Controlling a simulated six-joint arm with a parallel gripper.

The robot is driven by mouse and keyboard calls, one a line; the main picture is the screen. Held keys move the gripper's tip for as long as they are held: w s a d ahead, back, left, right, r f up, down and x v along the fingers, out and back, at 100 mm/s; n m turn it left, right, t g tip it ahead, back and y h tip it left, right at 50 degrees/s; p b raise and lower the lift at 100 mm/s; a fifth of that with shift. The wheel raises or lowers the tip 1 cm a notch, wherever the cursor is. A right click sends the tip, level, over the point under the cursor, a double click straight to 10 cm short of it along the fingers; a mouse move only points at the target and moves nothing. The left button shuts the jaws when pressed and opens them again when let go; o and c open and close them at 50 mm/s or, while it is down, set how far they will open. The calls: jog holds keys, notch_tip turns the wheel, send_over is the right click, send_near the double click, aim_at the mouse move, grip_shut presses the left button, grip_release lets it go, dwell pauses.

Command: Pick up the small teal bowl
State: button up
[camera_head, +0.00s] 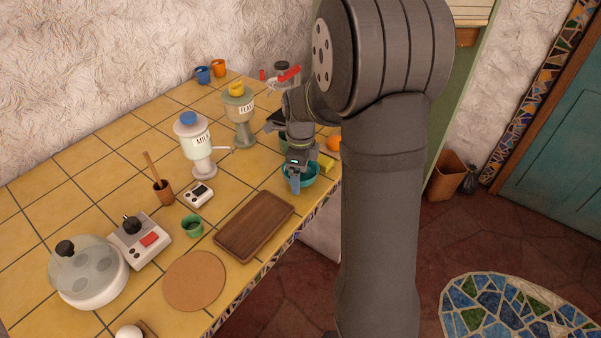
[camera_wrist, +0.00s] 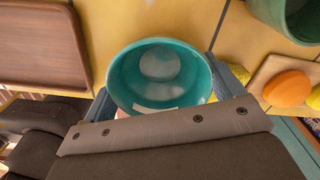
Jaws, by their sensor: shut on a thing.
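The small teal bowl (camera_head: 309,176) is near the counter's front edge, to the right of the brown wooden tray. My gripper (camera_head: 294,180) is at its near left side in the head view, and my arm column stands close by on the right. In the wrist view the teal bowl (camera_wrist: 158,72) is upright and looks empty, with a pale round patch inside. My gripper's blue fingers (camera_wrist: 163,88) show on both sides of the bowl, shut on it. I cannot tell whether the bowl is clear of the counter.
The brown tray (camera_head: 254,224) lies to the left of the bowl. A green container (camera_wrist: 287,18) and a board with an orange (camera_wrist: 287,88) and yellow pieces are close on the right in the wrist view. The milk dispenser (camera_head: 197,150) and flakes dispenser (camera_head: 240,117) stand behind.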

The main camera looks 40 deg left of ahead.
jog(key=r, duration=0.2)
jog(key=d+r, duration=0.1)
jog(key=r, duration=0.1)
jog(key=shift+w+r, duration=0.15)
jog(key=shift+r, duration=0.1)
jog(key=w+d+r, duration=0.3)
jog(key=d+r, duration=0.3)
jog(key=d, duration=0.4)
jog(key=n, duration=1.2)
send_near(250, 170)
jog(key=d, duration=0.3)
jog(key=shift+d+f, duration=0.2)
jog(key=shift+f, duration=1.85)
jog(key=shift+a+f, duration=0.2)
jog(key=shift+f, duration=0.7)
jog(key=shift+a, duration=1.5)
jog(key=shift+f, duration=0.1)
